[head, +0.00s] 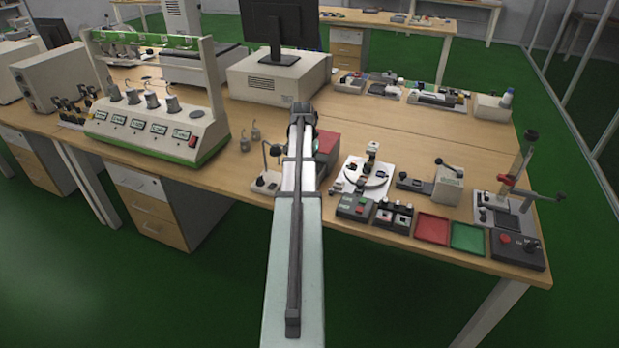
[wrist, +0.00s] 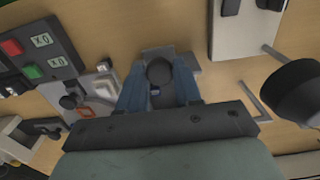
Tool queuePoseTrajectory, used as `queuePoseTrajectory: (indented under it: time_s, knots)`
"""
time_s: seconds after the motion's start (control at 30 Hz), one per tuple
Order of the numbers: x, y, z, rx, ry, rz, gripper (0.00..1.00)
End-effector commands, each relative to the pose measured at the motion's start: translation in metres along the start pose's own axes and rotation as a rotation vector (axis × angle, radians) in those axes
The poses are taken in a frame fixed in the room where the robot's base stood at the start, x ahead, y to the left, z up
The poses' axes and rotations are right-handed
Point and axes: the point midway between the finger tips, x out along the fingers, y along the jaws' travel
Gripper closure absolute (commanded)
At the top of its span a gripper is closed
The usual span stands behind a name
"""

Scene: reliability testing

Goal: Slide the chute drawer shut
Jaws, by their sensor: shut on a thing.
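In the wrist view my gripper (wrist: 160,88) has its two blue-grey fingers closed on a dark rounded knob (wrist: 159,72). A small flat grey piece (wrist: 190,62) shows just beyond the fingertips, against the wood table top. I cannot tell how far the drawer stands open, as the fingers and my gripper's body cover most of this spot. In the head view my own arm reaches over the table and hides the gripper and the knob. A red-topped box (head: 326,141) shows partly behind the arm; I cannot tell whether it is the chute.
A button box (head: 355,206) stands near the front edge, also at left in the wrist view (wrist: 38,52). A white turntable (head: 366,178), red tray (head: 432,229) and green tray (head: 467,238) lie to the right. A gauge rack (head: 150,130) stands left.

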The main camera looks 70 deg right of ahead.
Motion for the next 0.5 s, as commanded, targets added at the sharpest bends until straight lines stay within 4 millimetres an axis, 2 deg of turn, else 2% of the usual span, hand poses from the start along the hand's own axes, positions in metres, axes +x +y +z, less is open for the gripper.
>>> queuePoseTrajectory:
  time_s: [0.5]
  knots:
    - [0.000,-0.001,-0.040,-0.001,0.001,-0.001,0.81]
